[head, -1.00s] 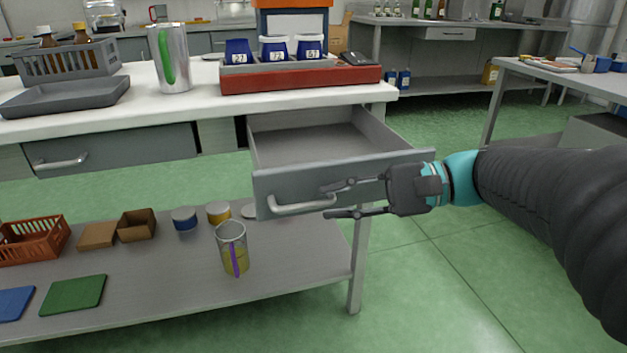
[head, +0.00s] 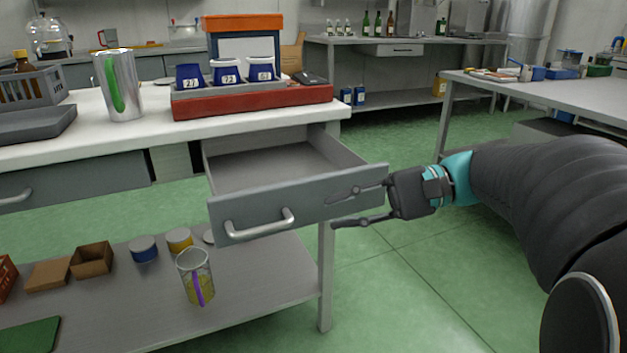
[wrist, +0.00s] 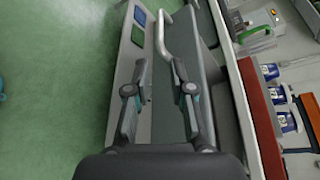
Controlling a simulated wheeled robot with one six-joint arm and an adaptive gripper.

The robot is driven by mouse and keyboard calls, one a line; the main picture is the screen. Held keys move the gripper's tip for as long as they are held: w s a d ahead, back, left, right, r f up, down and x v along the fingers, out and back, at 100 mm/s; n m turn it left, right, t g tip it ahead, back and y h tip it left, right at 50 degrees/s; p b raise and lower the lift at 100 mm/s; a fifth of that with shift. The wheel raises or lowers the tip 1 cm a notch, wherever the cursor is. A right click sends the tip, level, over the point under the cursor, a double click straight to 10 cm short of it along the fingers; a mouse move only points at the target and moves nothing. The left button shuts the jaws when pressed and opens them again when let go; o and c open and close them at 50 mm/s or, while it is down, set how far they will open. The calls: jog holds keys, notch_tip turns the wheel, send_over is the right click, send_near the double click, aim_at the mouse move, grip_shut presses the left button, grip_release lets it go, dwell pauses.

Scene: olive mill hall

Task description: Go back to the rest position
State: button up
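My gripper (head: 358,206) is open and empty in the head view, at the right end of the pulled-out grey drawer (head: 356,188). Its fingers point left towards the drawer front, and the upper finger overlaps the front's right part in the picture. The drawer's silver handle (head: 258,222) is left of the fingertips, apart from them. The drawer is open and its visible inside is empty. In the wrist view the two fingers (wrist: 158,84) are spread with nothing between them, and the handle (wrist: 168,35) shows beyond them.
The white worktop (head: 150,132) carries a red rack (head: 250,104) with blue-and-white jars and a steel jug (head: 121,85). A clear measuring jug (head: 197,280) stands on the lower shelf (head: 260,290). Another table (head: 540,95) is at the right. Green floor (head: 400,270) lies free between.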

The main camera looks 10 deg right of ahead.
jog(key=s+d+f+t+h, duration=0.1)
jog(key=s+d+f+h, duration=0.15)
jog(key=f+h, duration=0.4)
jog(key=s+d+f+h, duration=0.1)
jog(key=d+f+h, duration=0.2)
jog(key=f, duration=0.6)
jog(key=s+r+n+t+h+p, duration=0.2)
jog(key=s+r+n+t+h, duration=0.1)
jog(key=s+n+h, duration=0.2)
jog(key=shift+s+a+n+t+h+p, duration=0.4)
jog(key=shift+s+n, duration=0.35)
jog(key=shift+n, duration=0.25)
